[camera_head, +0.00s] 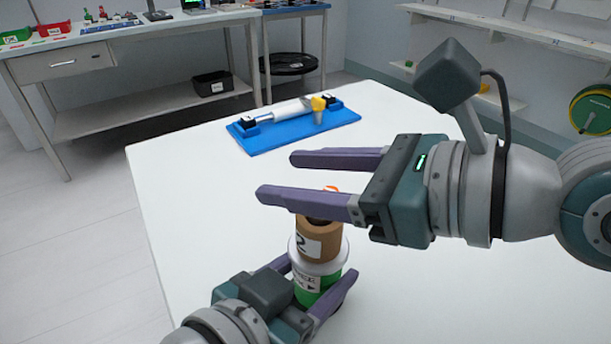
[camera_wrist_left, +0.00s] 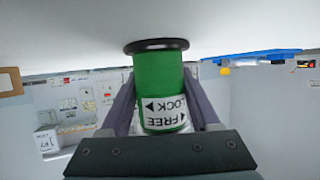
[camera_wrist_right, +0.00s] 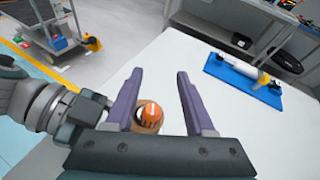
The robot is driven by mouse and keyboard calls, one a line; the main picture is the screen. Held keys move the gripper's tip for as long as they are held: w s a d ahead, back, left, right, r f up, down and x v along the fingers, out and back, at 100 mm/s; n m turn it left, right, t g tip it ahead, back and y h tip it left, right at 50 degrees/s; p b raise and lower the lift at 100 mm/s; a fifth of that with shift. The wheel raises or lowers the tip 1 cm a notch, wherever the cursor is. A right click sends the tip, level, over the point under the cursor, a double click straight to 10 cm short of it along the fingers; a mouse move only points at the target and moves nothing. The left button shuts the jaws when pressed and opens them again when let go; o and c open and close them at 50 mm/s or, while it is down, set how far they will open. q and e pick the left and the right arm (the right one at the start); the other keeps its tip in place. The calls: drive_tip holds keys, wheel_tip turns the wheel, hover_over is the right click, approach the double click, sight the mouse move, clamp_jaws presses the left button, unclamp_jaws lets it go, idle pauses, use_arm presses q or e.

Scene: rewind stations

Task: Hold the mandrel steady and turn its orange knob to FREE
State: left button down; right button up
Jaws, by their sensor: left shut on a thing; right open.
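The mandrel stands upright on the white table, with a green body (camera_head: 308,298) marked FREE and LOCK and a black base disc (camera_wrist_left: 155,45). A brown core (camera_head: 318,240) with a "2" label sits around its upper part. My left gripper (camera_head: 318,274) is shut on the green body, one finger on each side. The orange knob (camera_wrist_right: 149,113) is on top, and a right finger partly hides it in the head view. My right gripper (camera_head: 276,176) is open above the mandrel. In the right wrist view the knob appears between its fingers, nearer the left one. The pointer's setting cannot be read.
A blue stand (camera_head: 262,138) holding a white roller with a yellow part lies at the back of the white table (camera_head: 190,190). The table is bare around the mandrel. A workbench (camera_head: 120,45) stands beyond, and shelves (camera_head: 520,35) are on the wall behind.

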drive_tip(key=s+d+m+t+y, duration=0.1)
drive_tip(key=s+d+m+t, duration=0.35)
drive_tip(key=s+d, duration=0.4)
drive_tip(key=shift+n+t, duration=0.25)
drive_tip(key=shift+n, duration=0.1)
drive_tip(key=x, duration=1.1)
drive_tip(key=shift+w+a+f, duration=0.1)
drive_tip(key=shift+w+f, duration=0.05)
drive_tip(key=shift+w, duration=0.3)
clamp_jaws()
